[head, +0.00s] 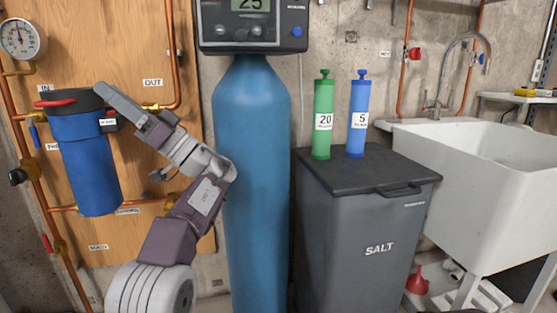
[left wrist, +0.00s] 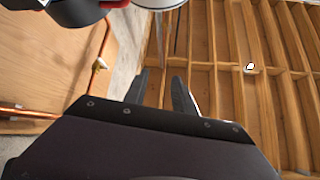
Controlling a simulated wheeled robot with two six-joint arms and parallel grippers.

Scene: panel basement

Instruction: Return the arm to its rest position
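My left arm comes up from the bottom left in the head view, with its gripper (head: 100,88) raised and pointing up and left. The gripper overlaps the upper right edge of the blue filter housing (head: 86,165) in the picture; I cannot tell whether they touch. In the left wrist view the two dark fingers of the left gripper (left wrist: 158,82) stand apart with nothing between them. They point up toward the wooden ceiling joists (left wrist: 250,90). My right arm and gripper are in neither view.
A tall blue tank (head: 254,190) with a control head (head: 253,28) stands right of my left arm. Green (head: 323,118) and blue (head: 358,117) cartridges stand on the grey salt bin (head: 362,235). A white sink (head: 470,165) is at right. Copper pipes run along the wooden panel (head: 140,60).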

